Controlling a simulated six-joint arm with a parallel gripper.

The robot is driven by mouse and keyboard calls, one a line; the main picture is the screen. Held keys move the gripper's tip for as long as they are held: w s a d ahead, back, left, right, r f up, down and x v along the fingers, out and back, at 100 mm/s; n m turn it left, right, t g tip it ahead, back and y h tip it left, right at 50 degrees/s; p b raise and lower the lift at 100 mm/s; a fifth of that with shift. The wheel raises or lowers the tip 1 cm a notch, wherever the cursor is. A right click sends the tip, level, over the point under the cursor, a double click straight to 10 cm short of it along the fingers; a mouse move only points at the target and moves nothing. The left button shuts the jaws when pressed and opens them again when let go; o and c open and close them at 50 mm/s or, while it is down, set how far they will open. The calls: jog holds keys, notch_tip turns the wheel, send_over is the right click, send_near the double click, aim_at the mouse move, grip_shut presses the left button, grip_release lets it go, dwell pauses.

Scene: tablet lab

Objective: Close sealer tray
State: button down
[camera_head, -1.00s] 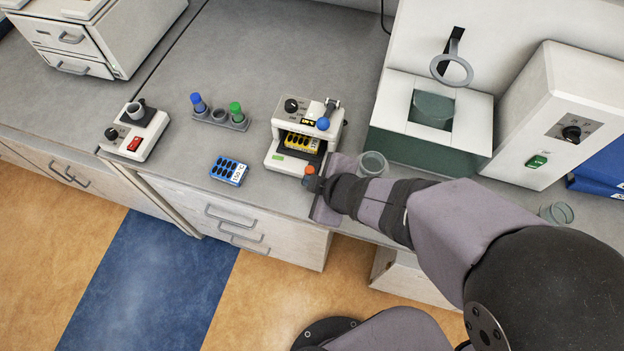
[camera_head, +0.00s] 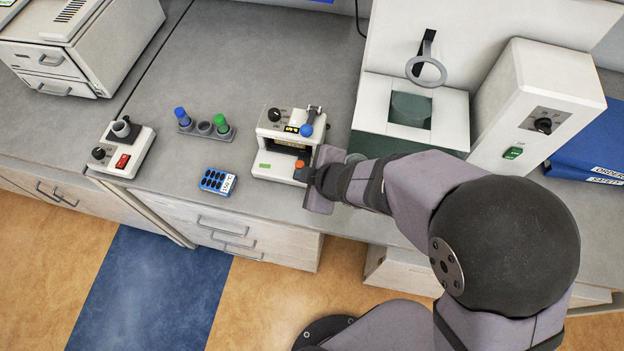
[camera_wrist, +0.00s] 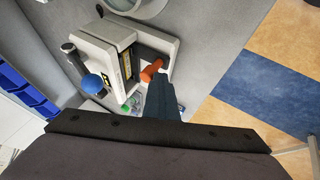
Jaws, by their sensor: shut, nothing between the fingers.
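The sealer (camera_head: 268,133) is a small white press with a black dial, a lever with a blue ball and a green label on its low front base. Its front slot (camera_head: 288,147) is dark, with only a thin yellowish strip showing. The tray's orange knob (camera_head: 299,164) is at the front right of the sealer; it also shows in the wrist view (camera_wrist: 151,70). My gripper (camera_wrist: 162,93) is shut and empty, its fingertips right by the knob; I cannot tell whether they touch. In the head view my gripper (camera_head: 309,176) partly hides the sealer's right front corner.
A blue blister pack (camera_head: 217,181) lies left of the sealer. A rack (camera_head: 205,128) with blue- and green-capped vials stands behind it, and a device with a red switch (camera_head: 122,161) at far left. A balance (camera_head: 410,110) stands on the right. The bench front is clear.

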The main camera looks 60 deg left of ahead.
jog(key=s+d+r+p, duration=0.1)
jog(key=d+r+p, duration=0.1)
jog(key=d+r, duration=0.6)
jog(key=shift+s+d+p, duration=0.4)
jog(key=shift+d, duration=0.25)
